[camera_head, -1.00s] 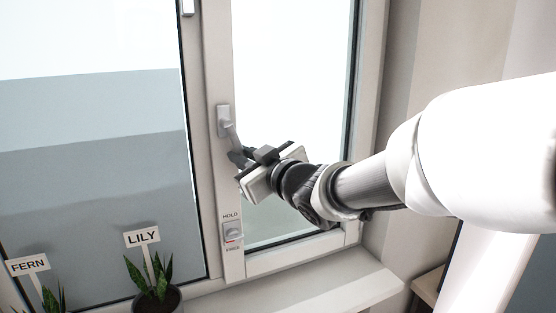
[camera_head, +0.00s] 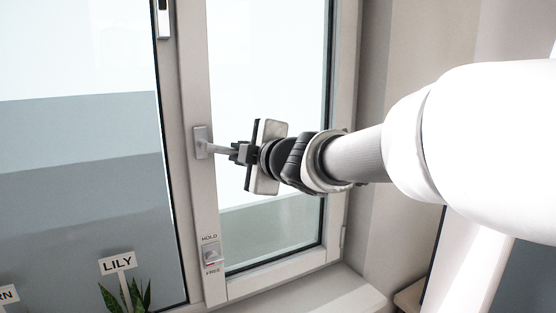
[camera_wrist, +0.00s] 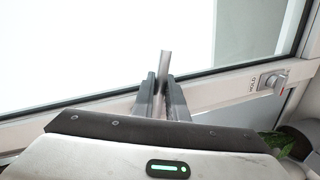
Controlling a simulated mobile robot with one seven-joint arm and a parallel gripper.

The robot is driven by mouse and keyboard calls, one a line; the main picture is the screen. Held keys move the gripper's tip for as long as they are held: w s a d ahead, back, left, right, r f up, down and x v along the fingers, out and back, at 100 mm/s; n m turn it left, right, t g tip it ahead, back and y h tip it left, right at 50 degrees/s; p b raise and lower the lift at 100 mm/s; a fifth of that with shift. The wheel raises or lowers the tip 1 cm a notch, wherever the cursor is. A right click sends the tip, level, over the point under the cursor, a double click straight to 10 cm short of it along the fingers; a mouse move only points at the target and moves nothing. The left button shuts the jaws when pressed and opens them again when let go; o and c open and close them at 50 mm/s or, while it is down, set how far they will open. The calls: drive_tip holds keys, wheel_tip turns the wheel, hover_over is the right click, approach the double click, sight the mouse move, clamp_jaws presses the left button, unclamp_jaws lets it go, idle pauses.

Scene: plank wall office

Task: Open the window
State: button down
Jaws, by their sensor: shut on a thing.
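The window (camera_head: 184,225) has a light frame and a narrow right-hand sash with clear glass. Its grey handle (camera_head: 217,149) sits on a plate on the sash's left upright and points right, nearly level. My gripper (camera_head: 236,151) is shut on the free end of the handle. In the wrist view the handle (camera_wrist: 164,66) stands up between the two dark fingers of my gripper (camera_wrist: 162,92). A HOLD/FREE latch (camera_head: 211,256) is on the frame below the handle, with red showing at its lower part. It also shows in the wrist view (camera_wrist: 272,80). The sash looks shut against its frame.
A potted plant (camera_head: 128,297) with a LILY sign (camera_head: 117,262) stands at the lower left. Part of another sign (camera_head: 8,295) shows beside it. The sill (camera_head: 335,291) is bare at the right. A wall (camera_head: 415,60) borders the window on the right.

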drive_tip(key=shift+d+r+n+h, duration=0.15)
drive_tip(key=shift+r+n+h, duration=0.15)
drive_tip(key=shift+r+n, duration=0.65)
drive_tip(key=shift+f, duration=0.1)
